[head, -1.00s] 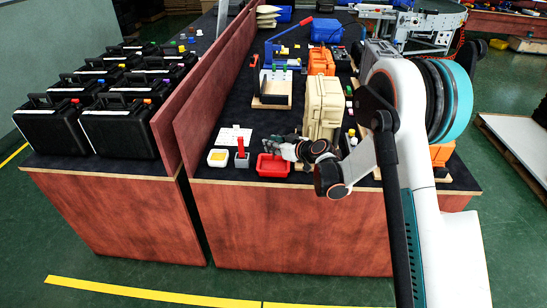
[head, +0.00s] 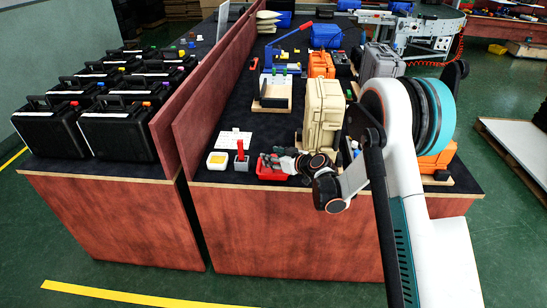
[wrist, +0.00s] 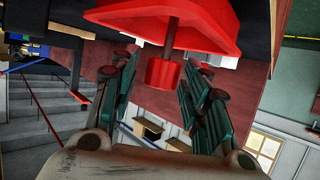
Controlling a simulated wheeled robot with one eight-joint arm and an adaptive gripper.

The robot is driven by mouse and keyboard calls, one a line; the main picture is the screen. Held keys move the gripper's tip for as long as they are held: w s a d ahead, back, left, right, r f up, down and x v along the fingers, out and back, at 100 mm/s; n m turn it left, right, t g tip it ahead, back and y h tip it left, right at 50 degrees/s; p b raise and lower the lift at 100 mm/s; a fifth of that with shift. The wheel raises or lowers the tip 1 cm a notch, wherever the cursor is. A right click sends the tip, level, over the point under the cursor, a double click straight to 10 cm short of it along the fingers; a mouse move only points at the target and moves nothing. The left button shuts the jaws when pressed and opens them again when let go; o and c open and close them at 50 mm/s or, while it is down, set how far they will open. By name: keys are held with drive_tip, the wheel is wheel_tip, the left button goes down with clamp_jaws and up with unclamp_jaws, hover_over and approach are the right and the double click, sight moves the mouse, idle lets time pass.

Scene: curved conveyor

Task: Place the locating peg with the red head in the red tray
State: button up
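The red tray (head: 272,171) sits at the front edge of the right bench in the head view. In the wrist view the tray (wrist: 120,17) fills the top, appearing upside down. The locating peg has a red cylindrical head (wrist: 163,73) and a thin dark shaft pointing toward the inside of the tray. My gripper (wrist: 160,68) has its fingers on both sides of the head, apart, with a visible gap at the left. In the head view my gripper (head: 275,160) is low over the tray and hides part of it; the peg cannot be made out there.
A grey block with a red upright piece (head: 241,157) and a white tray with yellow inside (head: 217,160) stand left of the red tray. A beige case (head: 322,118) stands close behind my gripper at the right. A wooden divider (head: 205,95) runs along the left.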

drive_tip(key=shift+r, duration=0.1)
drive_tip(key=shift+s+d+r, duration=0.2)
drive_tip(key=shift+d, duration=0.05)
drive_tip(key=s+d+r+m+g+h+p, duration=0.1)
drive_tip(key=s+d+r, duration=0.3)
drive_tip(key=s+r, duration=0.3)
drive_tip(key=s+d+r+m+h+p, duration=0.1)
drive_tip(key=s+d+r+m+h, duration=0.1)
drive_tip(key=s+d+r, duration=0.4)
drive_tip(key=s+d+r+m+g+h+p, duration=0.1)
drive_tip(key=s+d+r+p, duration=0.15)
drive_tip(key=s+r, duration=0.55)
drive_tip(key=s+d+r+m+h, duration=0.1)
drive_tip(key=s+d, duration=0.4)
drive_tip(key=s, duration=0.6)
drive_tip(key=s+d+r+m+h+b, duration=0.1)
drive_tip(key=s+d+m+h, duration=0.2)
drive_tip(key=s, duration=0.9)
drive_tip(key=shift+d+m+g+h, duration=0.3)
drive_tip(key=shift+d+h, duration=0.3)
drive_tip(key=shift+d, duration=0.4)
